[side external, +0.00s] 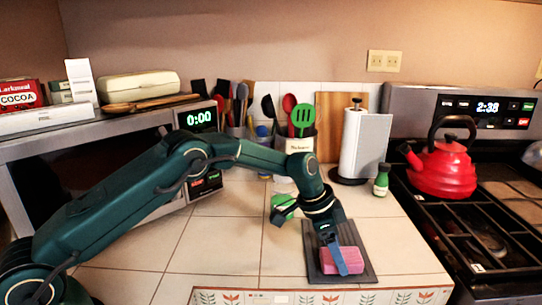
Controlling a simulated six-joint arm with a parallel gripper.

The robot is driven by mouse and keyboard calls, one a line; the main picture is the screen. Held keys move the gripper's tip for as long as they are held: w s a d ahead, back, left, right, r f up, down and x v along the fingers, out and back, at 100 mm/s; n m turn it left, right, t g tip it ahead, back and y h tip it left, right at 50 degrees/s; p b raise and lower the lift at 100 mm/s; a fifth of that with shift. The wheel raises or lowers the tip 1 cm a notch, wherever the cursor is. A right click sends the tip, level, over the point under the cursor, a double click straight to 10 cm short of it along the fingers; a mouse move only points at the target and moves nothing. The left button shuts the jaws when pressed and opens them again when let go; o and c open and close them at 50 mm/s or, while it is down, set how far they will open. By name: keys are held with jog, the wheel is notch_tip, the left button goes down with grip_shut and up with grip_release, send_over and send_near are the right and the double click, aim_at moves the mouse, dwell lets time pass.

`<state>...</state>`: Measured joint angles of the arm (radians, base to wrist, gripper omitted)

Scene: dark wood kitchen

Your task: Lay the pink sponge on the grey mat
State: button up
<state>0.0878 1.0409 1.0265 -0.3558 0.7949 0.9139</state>
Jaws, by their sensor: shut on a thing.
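The pink sponge (350,261) is at the grey mat, over its middle. The grey mat (313,251) lies flat on the tiled counter near its front edge. My gripper (339,262) points down over the mat and is shut on the sponge, with one blue finger across the sponge's near side.
A small green bottle (381,180) and a paper towel holder (360,147) stand behind the mat. The stove with a red kettle (444,170) is at right. Counter left of the mat is clear.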

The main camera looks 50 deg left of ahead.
jog(key=o, duration=1.4)
jog(key=shift+o, duration=0.2)
jog(key=shift+a+r, duration=0.1)
jog(key=shift+r, duration=0.4)
jog(key=v, duration=1.1)
jog(key=s+a+r+n+t+y, duration=0.1)
jog(key=s+r+n, duration=0.1)
jog(key=s+r, duration=0.3)
jog(key=s+a+r+n+y, duration=0.1)
jog(key=s+a+r+n, duration=0.1)
jog(key=s, duration=0.5)
jog(key=s+a+f+n, duration=0.1)
jog(key=s+f+n, duration=0.1)
jog(key=s, duration=0.5)
jog(key=s+a+f+n+t+y, duration=0.1)
jog(key=s+a+f+n, duration=0.1)
jog(key=s, duration=0.5)
jog(key=shift+n, duration=0.5)
jog(key=shift+r, duration=0.1)
